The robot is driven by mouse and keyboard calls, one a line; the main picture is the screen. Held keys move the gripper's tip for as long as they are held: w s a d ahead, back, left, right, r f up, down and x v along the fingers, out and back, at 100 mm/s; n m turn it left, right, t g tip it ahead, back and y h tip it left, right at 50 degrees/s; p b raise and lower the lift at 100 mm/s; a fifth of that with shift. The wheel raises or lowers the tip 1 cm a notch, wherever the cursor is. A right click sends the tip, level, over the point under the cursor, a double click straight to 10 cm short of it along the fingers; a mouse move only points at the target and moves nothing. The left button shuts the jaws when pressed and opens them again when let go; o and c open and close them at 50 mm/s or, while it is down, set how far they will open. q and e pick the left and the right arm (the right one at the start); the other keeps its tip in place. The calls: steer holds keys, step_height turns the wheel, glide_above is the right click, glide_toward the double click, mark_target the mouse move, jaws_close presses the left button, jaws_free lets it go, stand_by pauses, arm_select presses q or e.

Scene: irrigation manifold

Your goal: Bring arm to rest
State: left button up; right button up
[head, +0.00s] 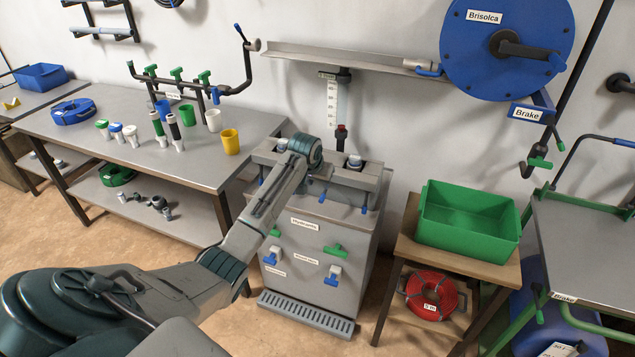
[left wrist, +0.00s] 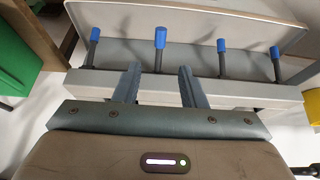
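My left arm (head: 245,235) reaches in from the left in the head view, over the front of the grey cabinet (head: 290,225). Its wrist is at the cabinet's top edge, and the fingers are mostly hidden there. In the left wrist view my left gripper (left wrist: 158,72) is open, with two parallel fingers apart and nothing held between them. Beyond the fingers is a row of several blue-capped grey posts (left wrist: 160,40) on a grey ledge; whether the fingers touch anything there I cannot tell. My right gripper is not in view.
A workbench (head: 90,160) with cups and valve parts stands left of the cabinet. A green bin (head: 468,225) sits on a small wooden stand at the right. A blue reel (head: 480,60) hangs on the wall.

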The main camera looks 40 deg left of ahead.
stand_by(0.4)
arm_select(q)
steer(key=s+d+f+g, duration=0.1)
steer(key=s+d+f, duration=0.1)
steer(key=s+f, duration=0.8)
steer(key=s+d+f+m, duration=0.15)
steer(key=s+f, duration=0.35)
steer(key=f, duration=1)
steer(key=s+d+f+g, duration=0.1)
steer(key=s+d+f, duration=0.1)
steer(key=s+f, duration=0.8)
steer(key=s+d+f, duration=0.3)
steer(key=s+f, duration=0.3)
steer(key=s, duration=0.6)
steer(key=s+d+f+m+g, duration=0.1)
steer(key=s+d+f, duration=0.2)
steer(key=s+f, duration=0.4)
steer(key=s+d+f, duration=0.4)
steer(key=s+f, duration=0.3)
steer(key=s, duration=1.2)
steer(key=shift+m+g, duration=0.35)
steer(key=shift+g, duration=0.05)
